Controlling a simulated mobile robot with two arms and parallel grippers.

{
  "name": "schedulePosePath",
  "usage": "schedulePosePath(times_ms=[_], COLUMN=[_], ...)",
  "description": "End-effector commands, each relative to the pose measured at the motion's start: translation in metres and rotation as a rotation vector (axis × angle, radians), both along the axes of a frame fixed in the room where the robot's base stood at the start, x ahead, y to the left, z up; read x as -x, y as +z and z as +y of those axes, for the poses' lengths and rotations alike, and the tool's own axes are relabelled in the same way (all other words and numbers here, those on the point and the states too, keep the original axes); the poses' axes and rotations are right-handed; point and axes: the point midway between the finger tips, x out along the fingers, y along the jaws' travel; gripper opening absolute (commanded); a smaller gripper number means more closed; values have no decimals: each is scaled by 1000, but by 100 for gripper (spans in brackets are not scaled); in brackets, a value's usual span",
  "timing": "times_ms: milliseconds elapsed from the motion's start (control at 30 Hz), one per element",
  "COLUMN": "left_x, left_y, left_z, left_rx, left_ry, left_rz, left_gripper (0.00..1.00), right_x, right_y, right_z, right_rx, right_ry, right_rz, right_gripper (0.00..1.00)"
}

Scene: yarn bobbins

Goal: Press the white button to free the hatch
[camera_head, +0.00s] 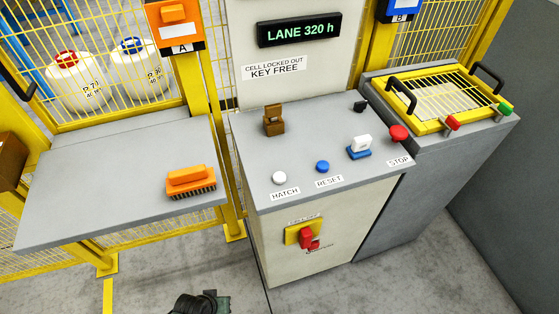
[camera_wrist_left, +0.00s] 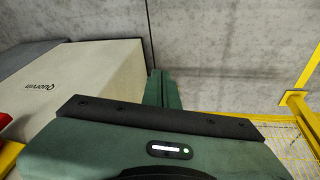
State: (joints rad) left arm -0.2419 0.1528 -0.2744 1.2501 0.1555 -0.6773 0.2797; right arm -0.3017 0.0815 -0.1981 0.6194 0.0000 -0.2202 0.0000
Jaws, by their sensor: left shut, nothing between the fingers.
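The white button (camera_head: 279,178) sits on the sloping top of the control cabinet (camera_head: 320,128), with a HATCH label just in front of it. A yellow-framed mesh hatch (camera_head: 436,93) with black handles lies flat on the grey unit to the right, and looks shut. My left gripper (camera_wrist_left: 165,88) is shut and empty, its green fingers together in the left wrist view. In the head view part of my left arm shows at the bottom edge, below and in front of the cabinet, well apart from the button. My right gripper is in neither view.
Also on the cabinet are a blue RESET button (camera_head: 322,166), a red STOP button (camera_head: 398,133), a blue-and-white part (camera_head: 359,147) and a brown block (camera_head: 274,120). A red-and-yellow switch (camera_head: 304,235) is on its front. An orange brush (camera_head: 190,181) lies on the left table.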

Motion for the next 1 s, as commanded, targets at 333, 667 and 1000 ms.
schedulePosePath(times_ms=[333,667,1000], left_x=[-86,-99,-155], left_y=[235,407,482], left_z=[-63,-116,-181], left_rx=[197,382,709], left_ry=[84,111,436], left_rz=[-84,-93,154], left_gripper=[0,0,0], right_x=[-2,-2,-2], right_y=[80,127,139], right_z=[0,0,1], right_rx=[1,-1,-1], right_ry=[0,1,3], right_rz=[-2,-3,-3], right_gripper=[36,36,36])
